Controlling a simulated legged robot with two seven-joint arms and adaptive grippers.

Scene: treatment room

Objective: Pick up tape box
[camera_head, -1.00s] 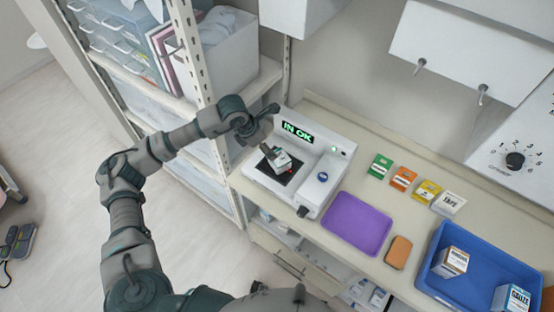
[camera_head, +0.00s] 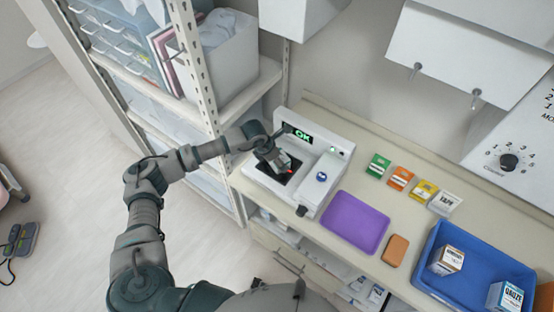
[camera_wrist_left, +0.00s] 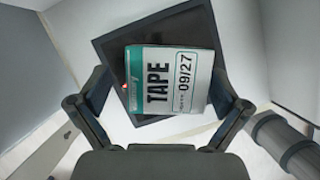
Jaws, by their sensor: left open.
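The tape box (camera_wrist_left: 172,82), white with a teal band and the print "TAPE" and "09/27", lies on the dark square pad (camera_wrist_left: 110,48) of the white device (camera_head: 310,190). In the head view the box (camera_head: 292,162) is partly hidden by my left gripper (camera_head: 277,163). In the left wrist view my left gripper (camera_wrist_left: 163,88) is open, its fingers on either side of the box. Whether they touch it cannot be told. My right gripper is not in view.
The device's display (camera_head: 301,135) shows green "OK", partly covered by my arm. A purple tray (camera_head: 355,222), an orange-brown block (camera_head: 397,250) and a blue tray (camera_head: 437,246) with two boxes stand to the right. A shelf rack (camera_head: 205,70) stands at left.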

